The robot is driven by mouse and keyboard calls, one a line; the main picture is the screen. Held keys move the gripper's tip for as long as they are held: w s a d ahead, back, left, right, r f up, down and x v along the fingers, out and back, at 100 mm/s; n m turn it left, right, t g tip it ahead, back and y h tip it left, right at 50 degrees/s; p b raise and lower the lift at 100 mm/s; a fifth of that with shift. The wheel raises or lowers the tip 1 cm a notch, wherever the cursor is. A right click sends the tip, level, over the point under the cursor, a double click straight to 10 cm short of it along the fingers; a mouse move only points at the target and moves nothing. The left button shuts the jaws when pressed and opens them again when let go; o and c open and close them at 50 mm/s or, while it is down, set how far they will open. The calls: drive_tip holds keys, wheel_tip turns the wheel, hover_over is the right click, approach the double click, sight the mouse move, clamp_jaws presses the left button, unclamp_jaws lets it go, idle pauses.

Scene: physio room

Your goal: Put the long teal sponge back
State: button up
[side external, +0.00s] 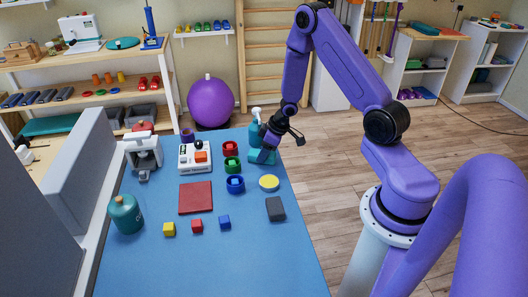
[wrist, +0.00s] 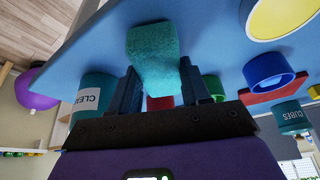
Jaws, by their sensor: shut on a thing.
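The teal sponge (side external: 262,157) is at the far right corner of the blue table, in front of a teal bottle. My gripper (side external: 268,143) is above it, pointing down. In the wrist view the sponge (wrist: 152,45) sits between the two fingers of my gripper (wrist: 160,88), which are shut on it. One end of the sponge sticks out past the fingertips. I cannot tell whether the sponge touches the table.
The teal bottle with a white top (side external: 255,130) stands close to my gripper. A yellow disc (side external: 269,183) and dark block (side external: 275,209) lie nearer. The table's (side external: 230,265) front is clear.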

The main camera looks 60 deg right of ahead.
drive_tip(key=o, duration=1)
drive_tip(key=shift+f, duration=0.1)
drive_tip(key=shift+v, duration=6.05)
drive_tip(key=w+a+r+n+t+h, duration=0.2)
drive_tip(key=a+r, duration=0.6)
drive_tip(key=a, duration=0.2)
drive_tip(key=s+a+r+n+g, duration=0.1)
drive_tip(key=s+a, duration=0.3)
drive_tip(key=s, duration=0.5)
drive_tip(key=s+a+r+n+g, duration=0.1)
drive_tip(key=s+a+n+g, duration=0.2)
drive_tip(key=s, duration=0.5)
drive_tip(key=s+a+r+n+g, duration=0.1)
drive_tip(key=s+a, duration=0.3)
drive_tip(key=s, duration=0.5)
drive_tip(key=shift+s+a+r+n+g+y, duration=0.35)
drive_tip(key=shift+r+n+g+y, duration=0.05)
drive_tip(key=shift+n, duration=0.1)
